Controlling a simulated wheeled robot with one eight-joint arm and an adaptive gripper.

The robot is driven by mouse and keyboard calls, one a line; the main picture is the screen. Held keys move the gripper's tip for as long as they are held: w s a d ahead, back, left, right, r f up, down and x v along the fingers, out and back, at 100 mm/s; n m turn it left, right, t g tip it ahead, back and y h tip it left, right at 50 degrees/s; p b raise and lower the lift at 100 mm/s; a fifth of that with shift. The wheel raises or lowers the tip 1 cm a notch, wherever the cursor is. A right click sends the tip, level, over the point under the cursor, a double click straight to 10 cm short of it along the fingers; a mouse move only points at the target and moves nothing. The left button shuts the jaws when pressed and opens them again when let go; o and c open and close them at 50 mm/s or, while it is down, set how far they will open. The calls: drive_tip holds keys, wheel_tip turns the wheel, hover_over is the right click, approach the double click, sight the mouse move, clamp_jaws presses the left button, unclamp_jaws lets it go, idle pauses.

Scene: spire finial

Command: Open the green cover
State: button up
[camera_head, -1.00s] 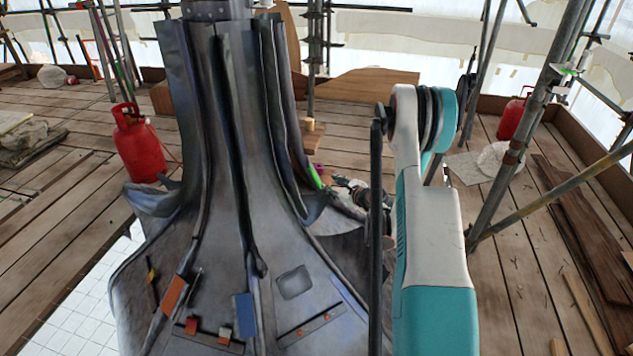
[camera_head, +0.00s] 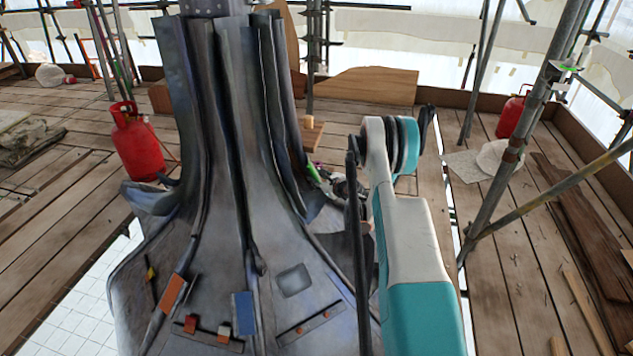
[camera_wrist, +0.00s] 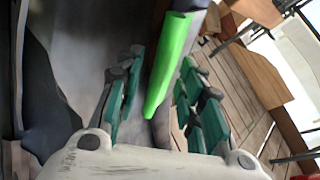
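A bright green bar (camera_wrist: 172,65), which looks like the green cover, runs lengthwise between the two fingers of my gripper (camera_wrist: 158,88) in the wrist view. The fingers are spread, with a visible gap on the left of the bar; the right finger is closer to it. I cannot tell whether that finger touches it. In the head view the green bar (camera_head: 313,173) shows as a small strip on the right side of the grey metal spire (camera_head: 232,130). My gripper (camera_head: 338,186) is just right of it, small and partly hidden by my arm.
A red gas cylinder (camera_head: 137,143) stands left on the plank floor. A scaffold pole (camera_head: 505,165) rises at the right.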

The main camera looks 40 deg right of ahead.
drive_tip(key=shift+x, duration=0.8)
drive_tip(key=shift+c, duration=0.6)
clamp_jaws()
drive_tip(key=shift+s+r, duration=0.1)
